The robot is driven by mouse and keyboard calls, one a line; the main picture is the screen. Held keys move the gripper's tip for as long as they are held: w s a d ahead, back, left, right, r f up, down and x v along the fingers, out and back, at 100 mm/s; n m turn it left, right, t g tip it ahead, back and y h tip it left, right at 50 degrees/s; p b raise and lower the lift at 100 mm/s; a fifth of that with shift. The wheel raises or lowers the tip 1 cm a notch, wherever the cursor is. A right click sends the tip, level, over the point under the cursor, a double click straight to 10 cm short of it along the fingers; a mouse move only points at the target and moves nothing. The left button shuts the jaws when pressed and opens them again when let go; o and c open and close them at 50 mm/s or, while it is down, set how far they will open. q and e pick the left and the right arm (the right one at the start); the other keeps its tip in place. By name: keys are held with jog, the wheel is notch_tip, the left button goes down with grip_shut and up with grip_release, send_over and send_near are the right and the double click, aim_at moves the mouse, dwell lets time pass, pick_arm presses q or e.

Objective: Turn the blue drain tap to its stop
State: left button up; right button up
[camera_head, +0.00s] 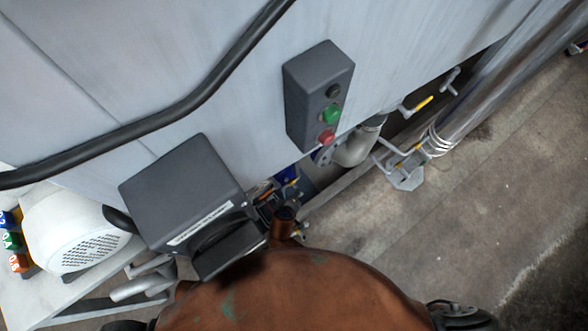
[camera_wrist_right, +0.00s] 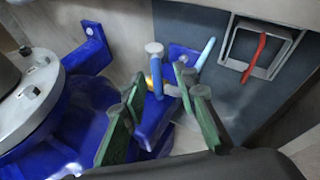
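In the right wrist view, a light-blue lever (camera_wrist_right: 205,54), which looks like the drain tap's handle, slants up behind my right gripper's green fingers. A yellow fitting (camera_wrist_right: 151,77) and a grey knob (camera_wrist_right: 153,48) are beside it. My right gripper (camera_wrist_right: 158,92) is open, its fingers spread on either side of the yellow fitting. One finger partly covers the lever; I cannot tell whether they touch. In the head view, the tap area is small and mostly hidden behind my arm; blue parts (camera_head: 288,174) show there. My left gripper is not in view.
A dark-blue flanged housing (camera_wrist_right: 60,130) fills the left of the wrist view. A red handle (camera_wrist_right: 255,58) in a square frame is at upper right. In the head view, a button box (camera_head: 318,95) and a grey box (camera_head: 185,190) stick out from the panel.

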jog(key=v, duration=1.2)
